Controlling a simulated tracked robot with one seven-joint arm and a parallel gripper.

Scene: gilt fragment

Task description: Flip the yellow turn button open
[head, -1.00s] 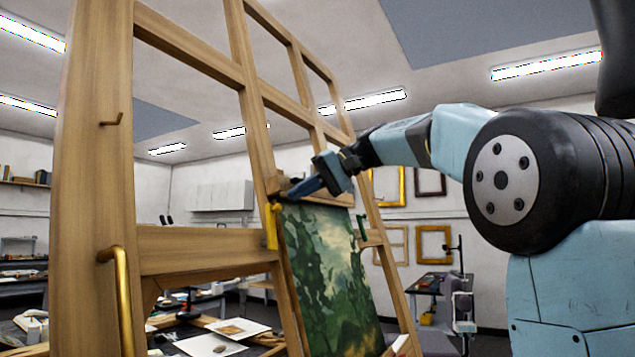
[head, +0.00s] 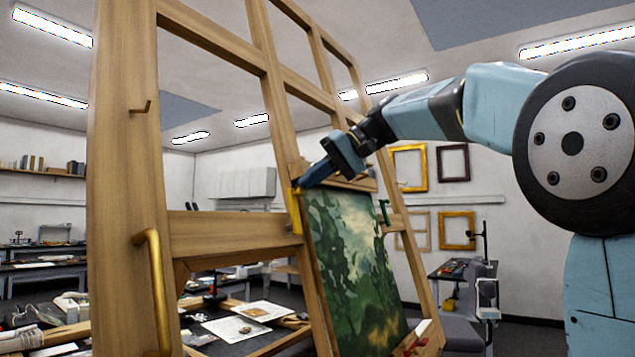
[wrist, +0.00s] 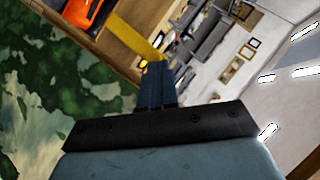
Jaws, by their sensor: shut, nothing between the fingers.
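The yellow turn button (head: 295,212) is a narrow strip on the easel's wooden upright, at the upper left edge of the green landscape painting (head: 350,265). It stands roughly upright in the head view. In the wrist view the yellow button (wrist: 133,38) runs diagonally just beyond my fingertips. My gripper (head: 303,184) is shut and empty, its blue fingers at the button's upper end. In the wrist view the tips of my gripper (wrist: 156,68) overlap the lower end of the yellow strip. Whether they touch it I cannot tell.
A green turn button (head: 384,212) sits at the painting's right edge, and red parts (head: 410,347) lie low on the easel. The large wooden easel frame (head: 122,200) fills the left side, with a brass handle (head: 152,290). A table with papers (head: 235,330) stands behind.

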